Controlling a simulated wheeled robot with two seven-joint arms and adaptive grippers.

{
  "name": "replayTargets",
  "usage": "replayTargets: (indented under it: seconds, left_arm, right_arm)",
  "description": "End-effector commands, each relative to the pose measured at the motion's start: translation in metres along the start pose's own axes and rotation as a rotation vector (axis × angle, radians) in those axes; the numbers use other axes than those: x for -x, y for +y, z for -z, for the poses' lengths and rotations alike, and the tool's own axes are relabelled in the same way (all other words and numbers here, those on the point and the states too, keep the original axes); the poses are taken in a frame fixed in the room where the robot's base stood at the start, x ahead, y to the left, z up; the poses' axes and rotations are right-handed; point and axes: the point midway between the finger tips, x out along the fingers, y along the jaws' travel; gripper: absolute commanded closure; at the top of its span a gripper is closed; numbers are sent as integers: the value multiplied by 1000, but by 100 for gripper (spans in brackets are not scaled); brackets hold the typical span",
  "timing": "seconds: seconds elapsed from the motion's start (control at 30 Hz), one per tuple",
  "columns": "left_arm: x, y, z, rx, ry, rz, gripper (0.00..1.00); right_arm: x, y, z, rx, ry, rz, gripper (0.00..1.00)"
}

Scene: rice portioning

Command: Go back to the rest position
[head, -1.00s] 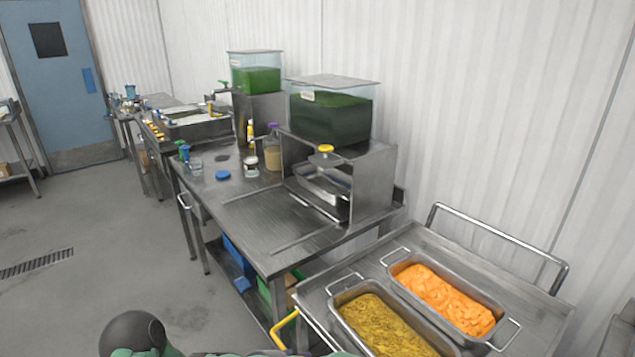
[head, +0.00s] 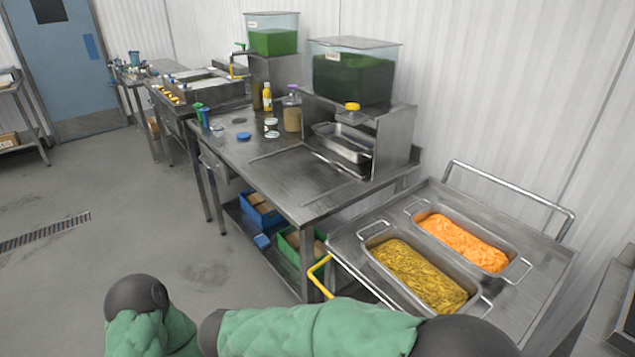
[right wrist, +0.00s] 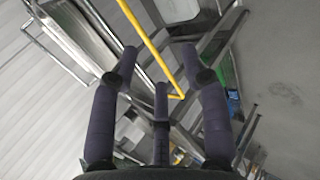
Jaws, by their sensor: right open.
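My right gripper (right wrist: 160,70) shows in the right wrist view with its dark padded fingers spread apart and nothing between them. A yellow bar (right wrist: 150,42) runs behind the fingers in that view; whether it touches them I cannot tell. In the head view my green-sleeved arms lie across the bottom edge, and neither gripper shows there. My left gripper is out of view.
A steel cart (head: 533,273) at the right holds a pan of orange food (head: 463,242) and a pan of yellow-green food (head: 420,275). A yellow handle (head: 322,279) sits at its near side. A steel worktable (head: 290,185) stands left of it. Open floor (head: 130,230) lies at the left.

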Motion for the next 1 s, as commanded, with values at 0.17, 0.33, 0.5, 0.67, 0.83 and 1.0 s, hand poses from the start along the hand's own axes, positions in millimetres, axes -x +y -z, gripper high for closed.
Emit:
replayTargets:
  seconds: [0.17, 0.33, 0.5, 0.67, 0.83, 1.0]
  left_arm:
    - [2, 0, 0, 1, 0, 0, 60]
    - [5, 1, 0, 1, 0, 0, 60]
    - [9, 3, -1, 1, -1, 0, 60]
    - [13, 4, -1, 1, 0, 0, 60]
    - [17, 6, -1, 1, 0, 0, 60]
    - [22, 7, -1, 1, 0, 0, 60]
  right_arm:
    - [-37, -24, -5, 38, -49, 125, 54]
    - [-78, -56, -16, 58, -96, 295, 54]
    - [-127, -104, -37, 30, -151, 552, 54]
    - [-164, -153, -58, -95, -174, 820, 54]
    - [-195, -187, -76, -315, -166, 1022, 54]
    - [-226, -203, -94, -584, -149, 1106, 54]
